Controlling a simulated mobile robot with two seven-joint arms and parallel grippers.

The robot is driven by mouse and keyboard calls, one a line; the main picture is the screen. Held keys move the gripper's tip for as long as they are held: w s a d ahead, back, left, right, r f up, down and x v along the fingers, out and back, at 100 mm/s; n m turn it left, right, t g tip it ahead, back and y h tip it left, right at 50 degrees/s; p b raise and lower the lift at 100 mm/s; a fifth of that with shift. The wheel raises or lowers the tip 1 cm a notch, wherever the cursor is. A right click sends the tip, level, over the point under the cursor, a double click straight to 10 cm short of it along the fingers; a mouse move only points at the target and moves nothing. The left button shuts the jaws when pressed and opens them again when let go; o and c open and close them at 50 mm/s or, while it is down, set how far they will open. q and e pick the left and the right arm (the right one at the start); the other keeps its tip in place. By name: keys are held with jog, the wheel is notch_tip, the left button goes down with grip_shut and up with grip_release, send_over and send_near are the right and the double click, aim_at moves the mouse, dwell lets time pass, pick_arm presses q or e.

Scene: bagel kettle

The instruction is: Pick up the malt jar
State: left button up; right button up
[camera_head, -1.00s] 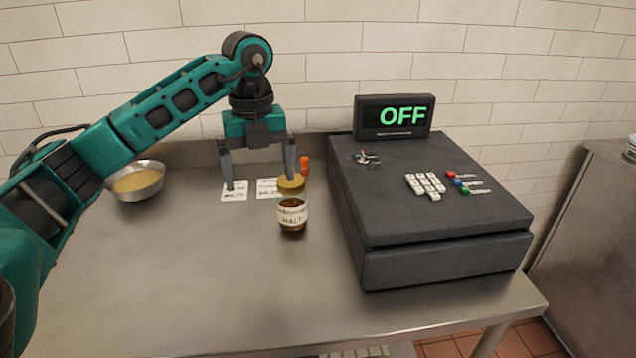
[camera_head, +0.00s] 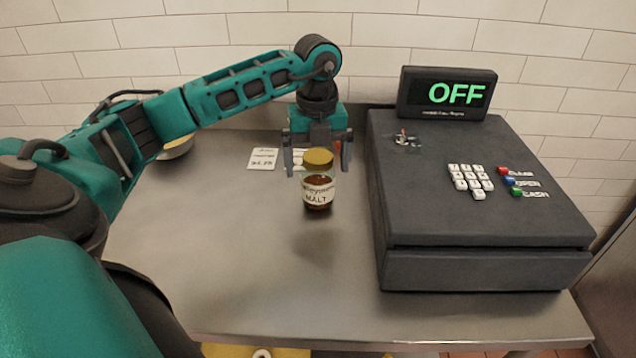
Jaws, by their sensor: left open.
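The malt jar (camera_head: 318,190) stands upright on the steel table, with a yellow-gold lid, a white label reading MALT and dark brown contents. My left gripper (camera_head: 318,172) comes in from the left and points down. It is open, with one finger to each side of the jar's lid in the picture. The jar overlaps the gap between the fingers and looks nearer the camera than they are. I cannot tell whether the fingers touch it. My right gripper is not in view.
A large dark cash register (camera_head: 480,200) with an OFF display (camera_head: 447,93) fills the table's right side. White cards (camera_head: 263,159) lie behind the jar. A metal bowl (camera_head: 178,149) is partly hidden behind my left arm. The steel table (camera_head: 240,260) is clear in front.

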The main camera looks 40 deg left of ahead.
aim_at(318, 179)
pick_arm(q)
jog(key=f, duration=0.5)
jog(key=shift+w+a, duration=0.1)
jog(key=shift+w, duration=0.1)
jog(key=shift+r, duration=0.1)
jog(key=c, duration=1.3)
jog(key=shift+c, duration=0.4)
jog(key=shift+r, duration=0.1)
